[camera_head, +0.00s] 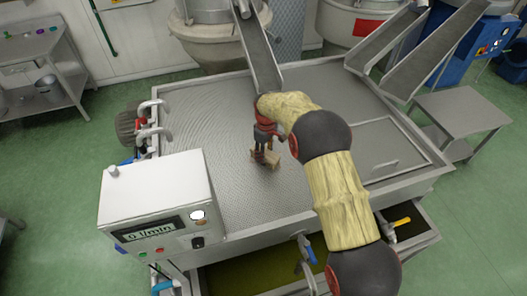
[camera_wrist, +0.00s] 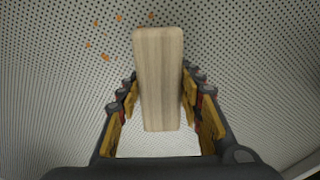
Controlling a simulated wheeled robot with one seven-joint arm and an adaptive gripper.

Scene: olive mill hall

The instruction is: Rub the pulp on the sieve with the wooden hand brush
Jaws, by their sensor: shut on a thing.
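The wooden hand brush (camera_wrist: 158,80) shows in the wrist view as a pale wooden block between the fingers of my gripper (camera_wrist: 160,105), which is shut on it. In the head view the brush (camera_head: 268,158) is at the sieve's surface below my gripper (camera_head: 266,150); its bristles are hidden. The sieve (camera_head: 212,130) is a wide perforated metal plate on a large steel machine. A few orange-brown bits of pulp (camera_wrist: 105,57) lie on the sieve beyond the brush, at the upper left of the wrist view. I cannot tell whether the bristles touch the plate.
A white control box (camera_head: 155,200) with a display stands at the machine's front left corner. A steel chute (camera_head: 260,55) slopes down to the sieve's back edge. A flat lid with a handle (camera_head: 375,150) lies right of the sieve.

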